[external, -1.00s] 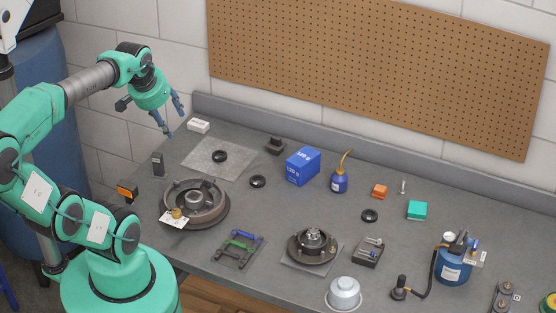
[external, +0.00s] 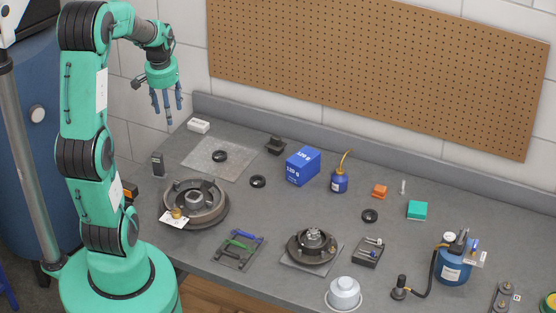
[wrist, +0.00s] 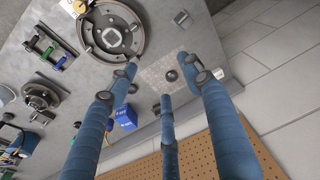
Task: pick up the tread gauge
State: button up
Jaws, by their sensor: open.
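My gripper (external: 166,110) is open and empty, its blue fingers pointing down, high above the back left of the grey workbench. In the wrist view the spread fingers (wrist: 160,80) have nothing between them in contact. No object is clearly recognisable as the tread gauge. A small dark upright block (external: 158,165) with a pale face stands at the bench's left edge, below my gripper; it also shows at the top of the wrist view (wrist: 182,18). A small thin silver piece (external: 403,187) stands at the back right. I cannot tell whether either is the gauge.
A brake drum (external: 220,208) sits near the front left. A clear mat (external: 200,160) holds a black ring (external: 219,156). A blue box (external: 303,166), an oil can (external: 339,182) and a hub (external: 313,244) stand farther right. The pegboard wall (external: 380,70) rises behind.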

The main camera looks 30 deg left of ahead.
jog(key=g, duration=0.2)
send_over(159, 154)
jog(key=shift+n, duration=0.4)
jog(key=f, duration=1.5)
jog(key=shift+a+f+p, duration=0.2)
jog(key=shift+f+p, duration=0.15)
jog(key=shift+f, duration=0.05)
jog(key=shift+f, duration=0.15)
jog(key=shift+f+b, duration=0.55)
jog(key=shift+f, duration=3.6)
jog(key=shift+f, duration=0.15)
jog(key=shift+w+d+f+b, duration=0.1)
jog(key=shift+f+b, duration=0.35)
jog(key=shift+f, duration=2)
grip_shut()
